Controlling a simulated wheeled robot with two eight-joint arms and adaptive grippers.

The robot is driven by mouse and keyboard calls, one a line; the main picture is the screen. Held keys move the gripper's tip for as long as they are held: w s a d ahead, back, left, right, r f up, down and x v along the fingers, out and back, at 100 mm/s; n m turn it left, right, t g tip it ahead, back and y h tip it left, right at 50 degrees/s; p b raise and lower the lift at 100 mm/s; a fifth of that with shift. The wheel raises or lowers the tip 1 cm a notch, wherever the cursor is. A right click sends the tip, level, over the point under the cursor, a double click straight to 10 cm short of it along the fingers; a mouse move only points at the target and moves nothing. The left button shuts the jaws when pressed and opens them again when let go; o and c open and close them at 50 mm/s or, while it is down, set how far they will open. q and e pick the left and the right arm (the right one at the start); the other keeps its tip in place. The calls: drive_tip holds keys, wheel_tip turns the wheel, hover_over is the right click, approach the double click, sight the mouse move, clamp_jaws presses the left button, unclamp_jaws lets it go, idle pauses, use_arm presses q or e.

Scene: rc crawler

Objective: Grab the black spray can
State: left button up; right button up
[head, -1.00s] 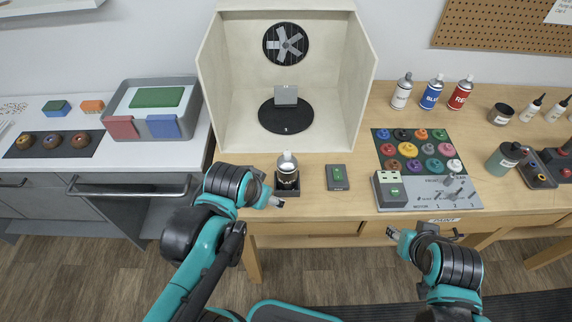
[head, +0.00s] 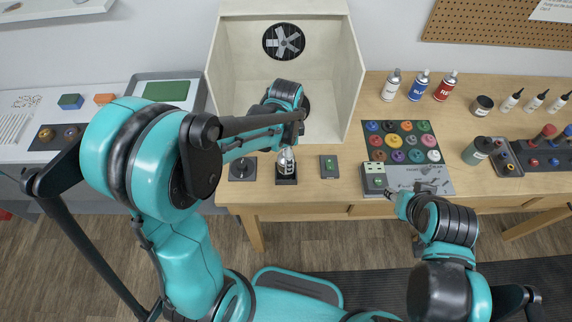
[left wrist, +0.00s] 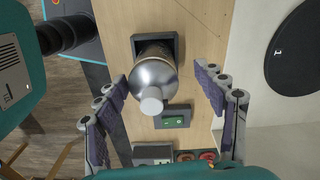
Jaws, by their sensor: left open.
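The black spray can (head: 286,165) stands upright in a small dark square holder (head: 287,181) at the front of the wooden table. Its silver top and pale nozzle face the camera in the left wrist view (left wrist: 152,82). My left gripper (head: 291,132) is just above and behind the can's top in the head view. In the left wrist view its two fingers (left wrist: 163,88) are spread, one on each side of the can, with gaps. The arm partly hides the can's surroundings. My right gripper (head: 407,193) is at the table's front edge, away from the can; its jaws are unclear.
A white spray booth (head: 350,60) stands behind the can. A dark box with a green switch (head: 329,166) is close to the can's right. A grey panel with colored knobs (head: 405,145) is farther right. White, blue and red cans (head: 445,86) stand at the back.

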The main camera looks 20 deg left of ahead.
use_arm(q)
drive_tip(key=f, duration=0.2)
drive_tip(key=f+b, duration=0.1)
drive_tip(key=f, duration=0.1)
drive_tip(key=shift+s+d, duration=0.1)
drive_tip(key=shift+s, duration=0.25)
drive_tip(key=shift+f, duration=0.5)
drive_tip(key=shift+r, duration=0.1)
drive_tip(key=c, duration=1.4)
drive_tip(key=shift+o, duration=0.2)
drive_tip(key=shift+r, duration=0.15)
